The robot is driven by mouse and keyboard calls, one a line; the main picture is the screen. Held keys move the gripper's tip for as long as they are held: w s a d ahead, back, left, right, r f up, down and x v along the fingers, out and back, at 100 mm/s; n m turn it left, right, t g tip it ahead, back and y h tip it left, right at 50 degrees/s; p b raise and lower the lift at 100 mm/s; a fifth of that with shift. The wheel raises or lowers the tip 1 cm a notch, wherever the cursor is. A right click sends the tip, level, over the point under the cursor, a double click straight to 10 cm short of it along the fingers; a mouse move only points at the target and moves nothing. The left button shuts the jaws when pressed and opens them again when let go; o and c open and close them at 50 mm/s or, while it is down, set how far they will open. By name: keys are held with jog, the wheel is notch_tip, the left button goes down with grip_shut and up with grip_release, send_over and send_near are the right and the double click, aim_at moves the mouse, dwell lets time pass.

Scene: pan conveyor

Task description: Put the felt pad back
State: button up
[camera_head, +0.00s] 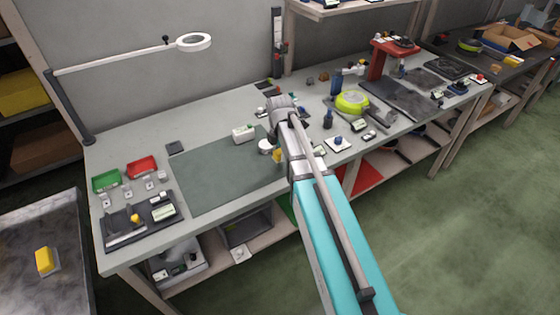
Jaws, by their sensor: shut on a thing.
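My gripper (272,149) is low over the right end of the grey-green work mat (215,175), partly hidden by my own wrist and arm. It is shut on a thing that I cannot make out. A small yellow piece (277,156) shows at the gripper, and I cannot tell whether it is the held thing. I cannot identify the felt pad for certain. A small dark square (175,147) lies flat on the bench at the mat's back left corner.
A white box-like item (243,133) stands close to my gripper's left. Green (106,180) and red (141,166) bins sit at the bench's left. A lamp (193,42) overhangs the back. A yellow-rimmed round thing (352,101) and a red stand (378,62) are right. Most of the mat is clear.

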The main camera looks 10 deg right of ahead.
aim_at(280, 165)
jog(key=shift+f, duration=0.1)
jog(key=shift+w+a+f+b, duration=0.1)
jog(key=shift+w+f+b, duration=0.35)
jog(key=shift+b, duration=0.2)
jog(key=shift+f+b, duration=1.4)
jog(key=shift+f, duration=0.1)
jog(key=shift+f, duration=0.1)
jog(key=o, duration=1)
notch_tip(280, 165, up, 12)
jog(key=p, duration=1.2)
jog(key=shift+r, duration=0.2)
jog(key=shift+s, duration=0.1)
